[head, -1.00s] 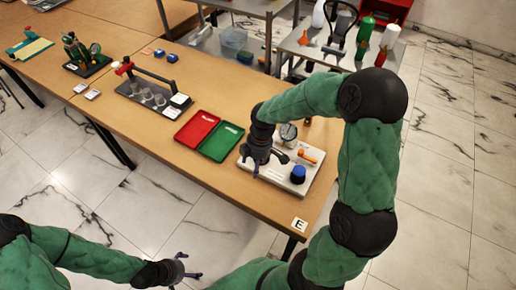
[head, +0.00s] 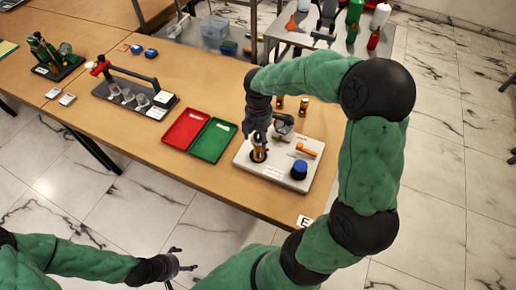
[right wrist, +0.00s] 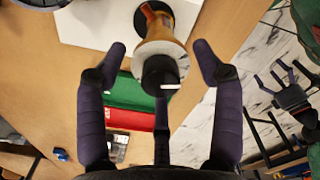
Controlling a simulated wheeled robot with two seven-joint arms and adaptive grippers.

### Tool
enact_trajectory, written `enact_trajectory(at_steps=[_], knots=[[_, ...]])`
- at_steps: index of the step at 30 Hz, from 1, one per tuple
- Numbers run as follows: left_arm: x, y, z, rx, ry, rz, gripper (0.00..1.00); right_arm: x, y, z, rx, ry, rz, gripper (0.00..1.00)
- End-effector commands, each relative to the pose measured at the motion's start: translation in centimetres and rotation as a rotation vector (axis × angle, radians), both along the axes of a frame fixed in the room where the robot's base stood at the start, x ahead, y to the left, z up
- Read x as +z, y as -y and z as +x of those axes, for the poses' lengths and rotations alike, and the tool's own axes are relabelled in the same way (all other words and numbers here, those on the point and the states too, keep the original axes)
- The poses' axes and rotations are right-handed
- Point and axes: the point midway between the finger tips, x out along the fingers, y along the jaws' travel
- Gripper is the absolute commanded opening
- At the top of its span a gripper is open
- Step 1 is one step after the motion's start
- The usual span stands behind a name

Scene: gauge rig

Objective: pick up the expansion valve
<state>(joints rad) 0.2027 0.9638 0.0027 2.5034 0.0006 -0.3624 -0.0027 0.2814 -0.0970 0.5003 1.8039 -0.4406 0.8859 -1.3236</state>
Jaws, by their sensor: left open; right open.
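A brass-coloured fitting with a dark top, which looks like the expansion valve (head: 259,154), stands in a dark ring on the pale rig plate (head: 244,158). In the right wrist view the fitting (right wrist: 161,48) lies between my open fingers, with gaps on both sides. My right gripper (head: 258,138) is above it, pointing down and partly hiding it; its fingers also show in the right wrist view (right wrist: 160,62). I cannot tell whether any finger touches it. My left gripper (head: 182,266) is open and empty, low in the head view, away from the table.
The plate also carries a gauge (head: 284,124), an orange-handled part (head: 305,150) and a blue knob (head: 299,170). Two small brass pieces (head: 279,102) (head: 304,105) stand behind it. A red tray (head: 186,129) and a green tray (head: 213,140) lie to the left.

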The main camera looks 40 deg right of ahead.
Motion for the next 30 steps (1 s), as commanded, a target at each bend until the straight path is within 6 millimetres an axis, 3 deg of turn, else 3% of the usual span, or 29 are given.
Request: enact_trajectory(at_steps=[7,15,23,30], knots=[[-0.7,0.0,0.0,0.000,0.000,0.000,0.84,-1.8,0.0,0.0,-0.002,0.000,0.001,0.68],[-2.1,0.0,0.0,0.000,0.001,0.000,0.84,-5.6,0.0,0.0,-0.001,0.001,0.000,0.68],[-2.1,0.0,0.0,0.000,0.000,0.000,0.84,-5.8,0.0,0.1,-0.002,0.003,0.000,0.68],[-2.1,0.0,0.0,0.000,0.001,0.000,0.84,-5.8,0.0,0.1,-0.002,0.003,0.000,0.08]])
